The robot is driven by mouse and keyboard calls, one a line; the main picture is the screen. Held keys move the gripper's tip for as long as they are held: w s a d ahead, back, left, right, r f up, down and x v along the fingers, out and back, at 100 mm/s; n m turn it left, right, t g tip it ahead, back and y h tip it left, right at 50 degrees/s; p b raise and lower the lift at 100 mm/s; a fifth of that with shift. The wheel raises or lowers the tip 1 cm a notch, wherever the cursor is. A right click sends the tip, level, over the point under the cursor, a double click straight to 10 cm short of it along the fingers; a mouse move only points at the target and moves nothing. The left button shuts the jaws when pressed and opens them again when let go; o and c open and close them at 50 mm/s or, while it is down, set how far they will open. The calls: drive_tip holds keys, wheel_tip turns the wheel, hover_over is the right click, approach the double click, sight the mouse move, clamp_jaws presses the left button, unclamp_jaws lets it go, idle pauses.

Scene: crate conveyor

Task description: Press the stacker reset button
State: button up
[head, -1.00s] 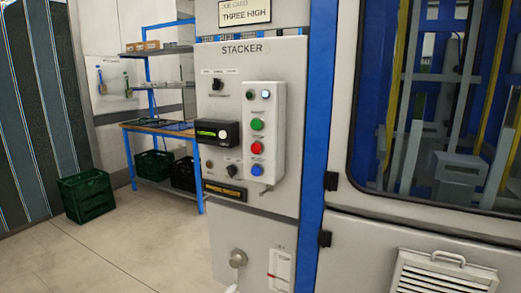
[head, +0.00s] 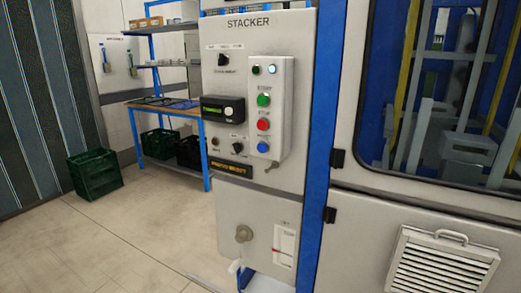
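The stacker control panel (head: 226,105) is a light grey upright cabinet face headed STACKER. A raised white button box (head: 286,110) on it carries a green button (head: 263,100), a red button (head: 263,124) and a blue button (head: 263,146), one above another. Two small round lamps sit at its top; the right one glows pale blue. The small labels by the buttons are too blurred to read, so I cannot confirm which is reset. My gripper cannot be made out in this view, and nothing covers the buttons.
A small display (head: 222,109) and dark rotary knobs sit left of the button box. A blue post (head: 318,150) and windowed machine enclosure (head: 415,190) stand to the right. A green crate (head: 94,175) and blue-framed shelf (head: 165,103) are behind left. Floor left of the panel is clear.

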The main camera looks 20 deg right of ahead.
clamp_jaws()
idle(0.5)
idle(0.8)
